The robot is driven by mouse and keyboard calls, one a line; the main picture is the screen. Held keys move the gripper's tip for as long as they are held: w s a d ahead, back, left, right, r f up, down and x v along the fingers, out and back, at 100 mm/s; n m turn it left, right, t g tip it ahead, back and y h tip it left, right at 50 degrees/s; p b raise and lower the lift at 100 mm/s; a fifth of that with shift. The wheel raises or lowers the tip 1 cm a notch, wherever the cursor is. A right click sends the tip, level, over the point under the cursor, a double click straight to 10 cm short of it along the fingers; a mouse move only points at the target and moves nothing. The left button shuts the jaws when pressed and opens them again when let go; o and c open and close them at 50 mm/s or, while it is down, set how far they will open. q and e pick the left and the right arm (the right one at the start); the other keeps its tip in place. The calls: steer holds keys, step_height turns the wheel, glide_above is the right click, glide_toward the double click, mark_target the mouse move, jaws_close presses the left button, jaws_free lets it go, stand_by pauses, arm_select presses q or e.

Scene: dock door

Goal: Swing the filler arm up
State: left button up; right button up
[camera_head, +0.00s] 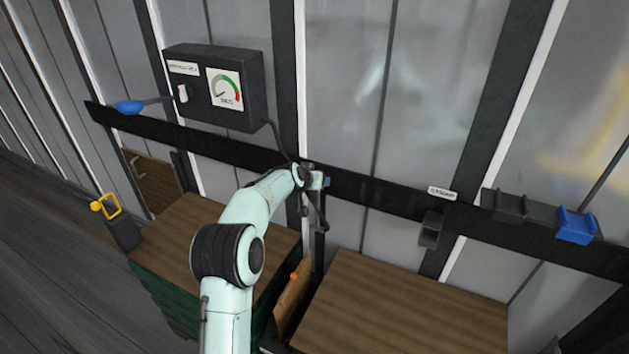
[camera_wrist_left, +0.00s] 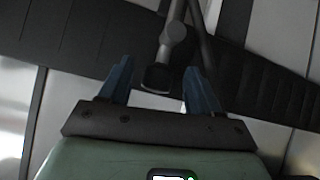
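The filler arm seems to be the dark jointed lever (camera_head: 318,214) on the post in the middle of the head view, partly hidden by my left arm. In the left wrist view a grey joint (camera_wrist_left: 173,33) leads to a dark blunt end (camera_wrist_left: 157,78). My left gripper (camera_head: 318,182) is at this lever. In the left wrist view its blue fingers (camera_wrist_left: 157,75) stand apart, one on each side of the dark end, with gaps visible on both sides. My right gripper is not in view.
A brown panel (camera_head: 292,298) with an orange knob stands between two wooden-topped loads (camera_head: 400,310). A blue clip (camera_head: 576,226) sits on the right rail.

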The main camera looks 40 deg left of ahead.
arm_select(q)
steer(key=b+v, duration=0.2)
steer(key=v, duration=1.1)
steer(key=shift+s, duration=0.2)
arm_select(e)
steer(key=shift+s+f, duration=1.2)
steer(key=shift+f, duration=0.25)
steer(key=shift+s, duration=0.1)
